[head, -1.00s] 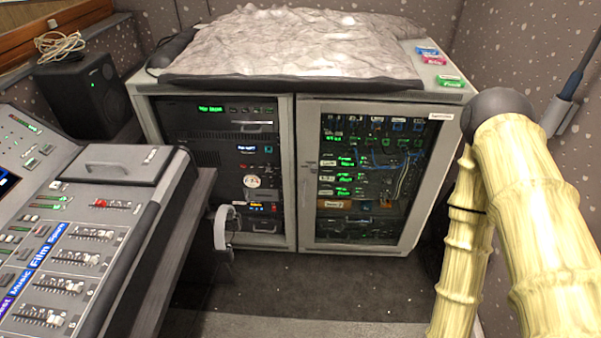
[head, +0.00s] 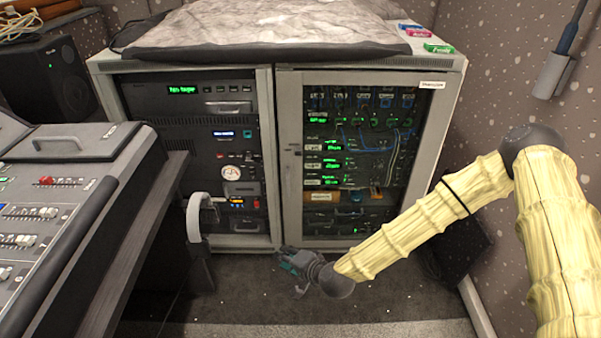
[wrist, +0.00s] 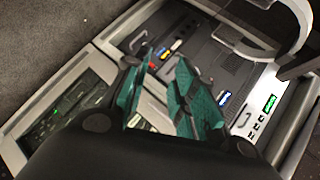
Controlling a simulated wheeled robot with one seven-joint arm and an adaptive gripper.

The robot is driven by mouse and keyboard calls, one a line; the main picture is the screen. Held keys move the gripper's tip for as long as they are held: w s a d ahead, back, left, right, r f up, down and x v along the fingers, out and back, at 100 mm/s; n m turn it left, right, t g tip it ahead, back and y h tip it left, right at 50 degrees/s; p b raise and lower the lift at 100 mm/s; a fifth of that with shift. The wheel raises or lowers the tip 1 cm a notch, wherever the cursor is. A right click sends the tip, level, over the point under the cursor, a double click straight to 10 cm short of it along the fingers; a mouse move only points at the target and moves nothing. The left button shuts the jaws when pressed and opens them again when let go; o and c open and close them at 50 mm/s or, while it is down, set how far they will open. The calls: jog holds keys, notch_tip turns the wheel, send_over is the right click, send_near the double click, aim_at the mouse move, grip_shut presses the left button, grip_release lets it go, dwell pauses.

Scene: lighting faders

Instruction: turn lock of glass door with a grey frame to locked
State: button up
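The glass door with a grey frame (head: 291,200) is shut on the right half of the rack cabinet. A small dark lock or latch (head: 291,150) sits midway up its left frame edge; its turn position is too small to tell. My gripper (head: 293,266) is low in front of the cabinet, below the lock, near the door's lower left corner. In the wrist view its two teal fingers (wrist: 165,65) stand apart with nothing held between them. The door frame also shows in the wrist view (wrist: 98,66), partly hidden by my gripper.
The left rack bay (head: 190,150) holds several devices. A white curved armrest-like piece (head: 194,215) stands in front of it. The mixing console (head: 60,210) is at the left. A dark box (head: 462,245) stands right of the cabinet. Some floor in front is clear.

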jog(key=w+d+r+m+t+b, duration=0.2)
jog(key=w+d+r+t+b, duration=0.1)
jog(key=w+r, duration=0.3)
jog(key=w+d+r+m+t+h+b, duration=0.1)
jog(key=w+d+r+m+t+b, duration=0.15)
jog(key=w, duration=0.65)
jog(key=w+d+r+m+t+b, duration=0.2)
jog(key=w+d+r, duration=0.1)
jog(key=w+r, duration=0.3)
jog(key=b+x, duration=0.2)
jog(key=x, duration=0.9)
jog(key=shift+w+f, duration=0.35)
jog(key=shift+w, duration=0.05)
jog(key=shift+d, duration=0.1)
grip_shut()
